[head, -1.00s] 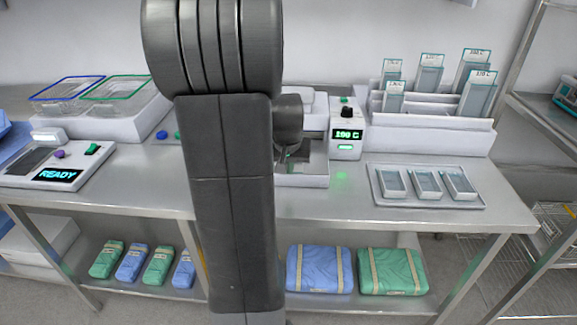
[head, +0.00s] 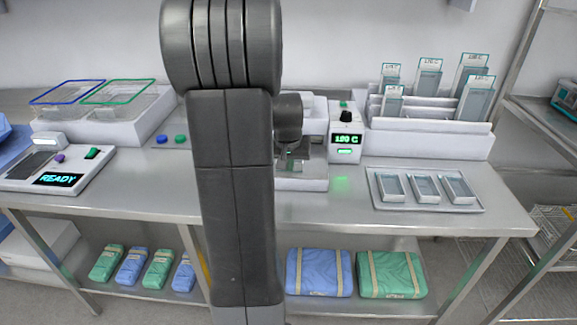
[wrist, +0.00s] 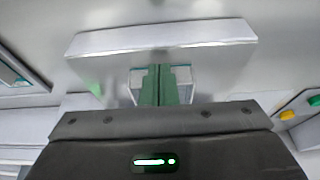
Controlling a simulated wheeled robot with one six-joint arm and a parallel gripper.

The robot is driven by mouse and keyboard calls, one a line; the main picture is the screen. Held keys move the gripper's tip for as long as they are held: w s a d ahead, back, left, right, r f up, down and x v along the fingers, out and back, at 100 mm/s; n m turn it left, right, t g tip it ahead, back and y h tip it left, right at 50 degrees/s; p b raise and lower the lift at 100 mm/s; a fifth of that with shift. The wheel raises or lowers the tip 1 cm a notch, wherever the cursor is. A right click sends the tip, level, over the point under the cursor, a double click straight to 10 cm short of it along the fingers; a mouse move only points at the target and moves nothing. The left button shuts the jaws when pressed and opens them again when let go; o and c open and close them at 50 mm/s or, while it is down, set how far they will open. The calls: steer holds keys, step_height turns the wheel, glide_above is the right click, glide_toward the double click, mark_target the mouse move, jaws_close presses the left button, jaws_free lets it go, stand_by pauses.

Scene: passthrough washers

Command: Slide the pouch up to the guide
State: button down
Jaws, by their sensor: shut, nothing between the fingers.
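My gripper (wrist: 160,86) points down in the wrist view with its two green fingers side by side, shut and empty. A pale, clear piece with teal edges, likely the pouch (wrist: 183,79), shows on both sides of the fingertips; its middle is hidden behind them. Whether the fingers touch it I cannot tell. A long pale bar (wrist: 160,38), possibly the guide, lies beyond it with a gap between. In the head view the sealer (head: 303,183) with a lit green display (head: 346,139) stands at mid-bench, and my wrist is over its bed, partly hiding it.
A tray (head: 374,188) with several clear containers lies right of the sealer. A rack (head: 430,139) of labelled pouches stands behind it. Wrapped packs (head: 392,274) lie on the lower shelf.

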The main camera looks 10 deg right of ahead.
steer(key=shift+w+d, duration=0.15)
steer(key=shift+w, duration=0.35)
steer(key=shift+w+d, duration=0.15)
steer(key=shift+w, duration=0.35)
steer(key=shift+s+a+r+p, duration=0.15)
steer(key=shift+s+r+p, duration=0.4)
steer(key=shift+r, duration=0.2)
steer(key=shift+s+a+r+p, duration=0.15)
steer(key=shift+s+r+p, duration=0.35)
steer(key=shift+r, duration=0.2)
steer(key=shift+s+a+r+p, duration=0.1)
steer(key=shift+s+r+p, duration=0.25)
steer(key=shift+r, duration=0.2)
steer(key=shift+s, duration=0.1)
